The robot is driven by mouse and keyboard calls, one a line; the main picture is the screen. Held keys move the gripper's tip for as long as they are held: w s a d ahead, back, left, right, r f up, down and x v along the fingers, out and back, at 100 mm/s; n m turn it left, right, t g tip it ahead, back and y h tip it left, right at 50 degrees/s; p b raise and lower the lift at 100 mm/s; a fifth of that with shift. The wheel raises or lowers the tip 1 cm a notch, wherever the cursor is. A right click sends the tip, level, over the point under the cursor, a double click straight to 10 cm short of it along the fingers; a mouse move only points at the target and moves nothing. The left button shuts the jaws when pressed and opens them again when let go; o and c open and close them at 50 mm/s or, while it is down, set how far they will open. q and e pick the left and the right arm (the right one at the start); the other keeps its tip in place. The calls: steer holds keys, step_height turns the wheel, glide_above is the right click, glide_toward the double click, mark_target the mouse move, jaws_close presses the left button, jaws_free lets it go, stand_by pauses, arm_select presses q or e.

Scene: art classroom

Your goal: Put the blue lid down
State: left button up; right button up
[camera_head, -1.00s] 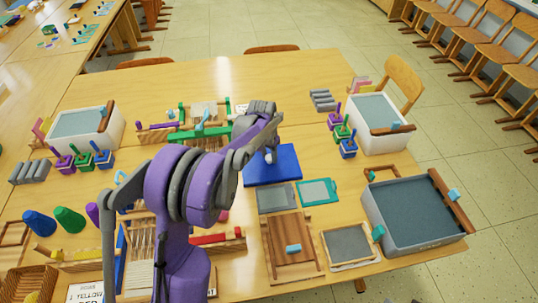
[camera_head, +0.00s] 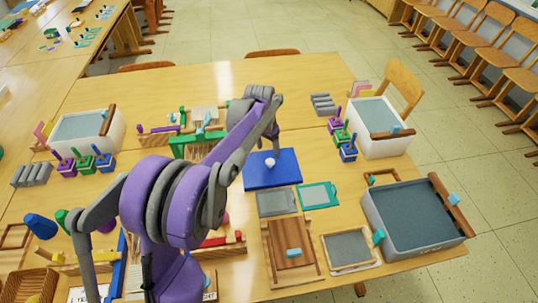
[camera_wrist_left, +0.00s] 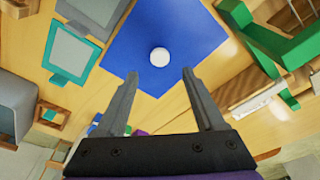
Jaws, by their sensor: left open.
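The blue lid (camera_head: 286,170) is a flat blue square with a small white knob (camera_head: 270,163) in its middle. It lies on the wooden table, behind the grey and teal framed screens. It also shows in the left wrist view (camera_wrist_left: 190,30), with the white knob (camera_wrist_left: 159,57) ahead of the fingers. My left gripper (camera_wrist_left: 160,80) is open, and its two grey fingers are apart with nothing between them. In the head view the left gripper (camera_head: 275,140) is above the lid's back edge, clear of the knob. My right gripper is not in view.
A grey screen (camera_head: 276,202) and a teal-framed screen (camera_head: 318,195) lie just in front of the lid. A large grey tub (camera_head: 370,215) stands at the right. A green frame (camera_head: 190,144) stands to the left. Bare table (camera_head: 290,105) lies behind the lid.

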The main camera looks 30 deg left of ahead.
arm_select(q)
step_height(320, 180, up, 5)
steer(key=s+d+r+t, duration=0.1)
steer(key=s+d+t, duration=0.1)
steer(key=s+d, duration=1)
steer(key=s+d+f, duration=0.1)
steer(key=s+f, duration=0.1)
steer(key=s, duration=0.5)
steer(key=s+d+f+n+t, duration=0.1)
steer(key=s+f, duration=0.2)
steer(key=s, duration=0.4)
steer(key=shift+s+d, duration=0.2)
steer(key=shift+d, duration=0.05)
steer(key=shift+o, duration=0.4)
steer(key=shift+s+d+f, duration=0.1)
steer(key=shift+s+f, duration=0.05)
steer(key=shift+s, duration=0.1)
steer(key=n+g+y+b, duration=0.1)
steer(key=n+y+b, duration=0.7)
steer(key=n+y, duration=0.65)
glide_toward(273, 163)
steer(key=a, duration=0.2)
steer(key=w+a+h, duration=0.1)
steer(key=shift+a+f+b, duration=0.3)
steer(key=shift+a+b, duration=0.05)
steer(key=shift+b+x, duration=0.3)
steer(key=shift+x, duration=2.4)
steer(key=shift+s, duration=0.1)
jaws_close()
